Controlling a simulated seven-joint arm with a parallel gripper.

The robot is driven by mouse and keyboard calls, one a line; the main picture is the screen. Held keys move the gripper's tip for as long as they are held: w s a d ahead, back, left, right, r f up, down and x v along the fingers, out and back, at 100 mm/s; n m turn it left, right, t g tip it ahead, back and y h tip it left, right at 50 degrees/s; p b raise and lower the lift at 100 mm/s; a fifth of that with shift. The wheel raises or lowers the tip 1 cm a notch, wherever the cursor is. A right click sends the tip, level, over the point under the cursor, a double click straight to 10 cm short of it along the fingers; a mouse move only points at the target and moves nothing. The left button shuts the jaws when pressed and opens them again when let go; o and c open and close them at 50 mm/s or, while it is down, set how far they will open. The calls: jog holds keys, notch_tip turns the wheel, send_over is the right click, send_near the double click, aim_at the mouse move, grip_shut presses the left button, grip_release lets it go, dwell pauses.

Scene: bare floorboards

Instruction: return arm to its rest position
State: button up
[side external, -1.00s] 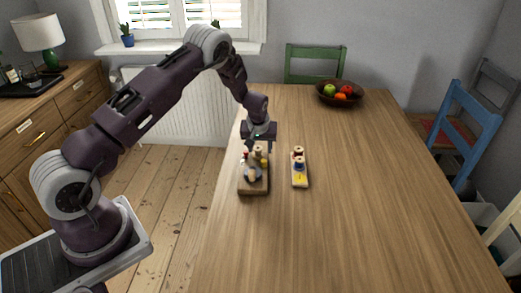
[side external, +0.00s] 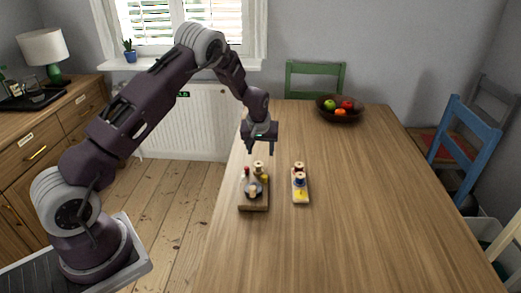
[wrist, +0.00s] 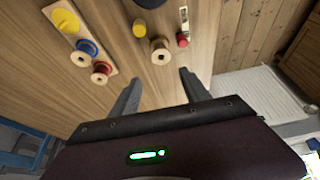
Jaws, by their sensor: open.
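My gripper (side external: 260,149) is open and empty, its two fingers pointing down above the far end of a small wooden board (side external: 253,207) on the table. The board carries several small items, among them a spool (side external: 258,166) and a red-topped piece. In the wrist view my gripper (wrist: 160,92) shows its two spread fingers with only table between them. A spool (wrist: 161,51) lies ahead of the fingertips, apart from them.
A pale narrow board (side external: 300,199) with spools stands to the right on the wooden table (side external: 370,210). A fruit bowl (side external: 341,115) sits at the far end. Chairs, including a blue one (side external: 467,135), stand around the table. The table's right side is clear.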

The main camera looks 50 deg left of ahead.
jog(key=shift+r, duration=0.1)
jog(key=s+d+r+m+t+h, duration=0.1)
jog(key=s+d+r, duration=0.4)
jog(key=r, duration=0.3)
jog(key=s+d+r+m+h, duration=0.15)
jog(key=s+d+r, duration=0.3)
jog(key=r, duration=0.45)
jog(key=s+d+r+m+t, duration=0.1)
jog(key=s+d+r+m, duration=0.1)
jog(key=s+d+r, duration=0.35)
jog(key=s+d+r+m, duration=0.2)
jog(key=s, duration=0.9)
jog(key=s+d+r+m, duration=0.2)
jog(key=s+d, duration=0.1)
jog(key=s, duration=0.9)
jog(key=shift+d+h, duration=0.2)
jog(key=shift+h, duration=0.15)
jog(key=shift+w+r+m, duration=0.1)
jog(key=shift+m, duration=0.15)
